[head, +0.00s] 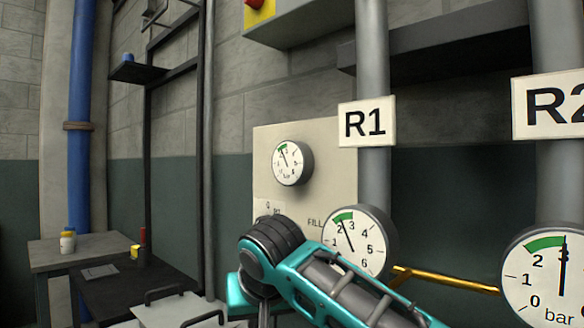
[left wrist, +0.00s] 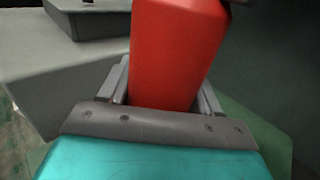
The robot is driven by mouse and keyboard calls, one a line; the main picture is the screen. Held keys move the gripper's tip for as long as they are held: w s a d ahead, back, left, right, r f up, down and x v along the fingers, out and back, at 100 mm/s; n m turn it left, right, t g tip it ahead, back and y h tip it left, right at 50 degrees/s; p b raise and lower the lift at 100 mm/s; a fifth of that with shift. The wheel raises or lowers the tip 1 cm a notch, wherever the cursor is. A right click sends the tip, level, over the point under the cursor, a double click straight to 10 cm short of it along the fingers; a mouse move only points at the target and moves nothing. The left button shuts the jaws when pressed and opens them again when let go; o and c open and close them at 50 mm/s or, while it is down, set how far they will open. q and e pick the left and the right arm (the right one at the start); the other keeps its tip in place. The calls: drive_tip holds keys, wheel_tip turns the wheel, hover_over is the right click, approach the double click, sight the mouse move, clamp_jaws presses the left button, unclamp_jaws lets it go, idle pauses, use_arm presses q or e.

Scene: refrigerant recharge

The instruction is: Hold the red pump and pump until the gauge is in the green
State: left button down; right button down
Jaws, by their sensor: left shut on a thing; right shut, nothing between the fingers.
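A red pump part (left wrist: 178,50) stands between the grey fingers of my left gripper (left wrist: 163,95) in the left wrist view. The gripper is shut on it. The pump does not show in the head view. My right arm crosses the bottom of the head view in teal and grey. Its gripper is shut with nothing in it, but its fingers are hard to make out. The gauge under R1 (head: 353,245) has its needle pointing up and left, at the green band near 2. The small panel gauge (head: 290,163) also has its needle at its green band.
The gauge under R2 (head: 550,278) has its needle upright near 3, at the green band's right end. Vertical grey pipes carry the R1 sign (head: 366,122) and R2 sign (head: 550,104). A brass pipe (head: 450,279) runs between the gauges. A grey table (head: 50,253) stands at left.

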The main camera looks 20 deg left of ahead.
idle(0.3)
use_arm(q)
drive_tip(key=shift+c, duration=0.7)
unclamp_jaws()
drive_tip(key=shift+s, duration=0.1)
drive_tip(key=p+v, duration=0.1)
drive_tip(key=v, duration=1.1)
drive_tip(key=shift+s+d, duration=0.25)
drive_tip(key=shift+s, duration=0.05)
